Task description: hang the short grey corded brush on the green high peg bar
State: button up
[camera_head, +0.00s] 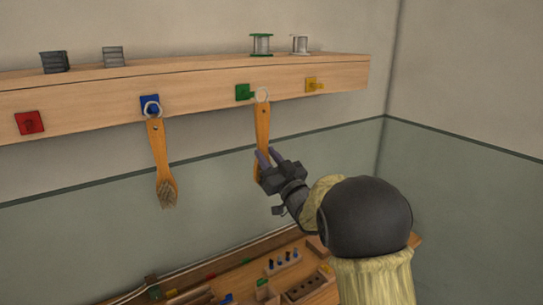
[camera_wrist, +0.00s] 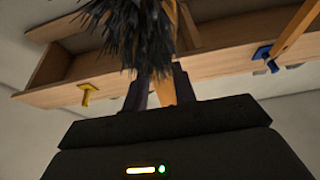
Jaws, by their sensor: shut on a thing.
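My gripper (camera_head: 268,160) is shut on the wooden handle of a brush (camera_head: 263,124), which hangs nearly upright with its pale cord loop (camera_head: 262,95) at the top. In the wrist view my gripper (camera_wrist: 162,88) grips this handle, and the dark grey bristles (camera_wrist: 135,35) fill the top middle. In the head view my gripper hides the bristles. The green peg (camera_head: 243,92) is on the wooden shelf's front face. The loop is just right of the peg's tip, at about its height; I cannot tell whether they touch. The brush hides the green peg in the wrist view.
Another brush (camera_head: 162,165) with pale bristles hangs from the blue peg (camera_head: 150,104) to the left. A yellow peg (camera_head: 314,85) is close on the right, and a red plate (camera_head: 30,122) is far left. Spools stand on the shelf (camera_head: 200,91). A workbench with small holders (camera_head: 308,288) lies below.

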jog(key=w+a+f+p, duration=0.1)
jog(key=w+a+p, duration=0.1)
jog(key=w+a, duration=0.2)
jog(key=shift+w+f+p, duration=0.2)
jog(key=shift+w+p, duration=0.1)
jog(key=shift+w, duration=0.65)
dwell(0.6)
jog(key=o, duration=1.1)
jog(key=shift+b+v, duration=3.5)
jog(key=shift+b, duration=0.1)
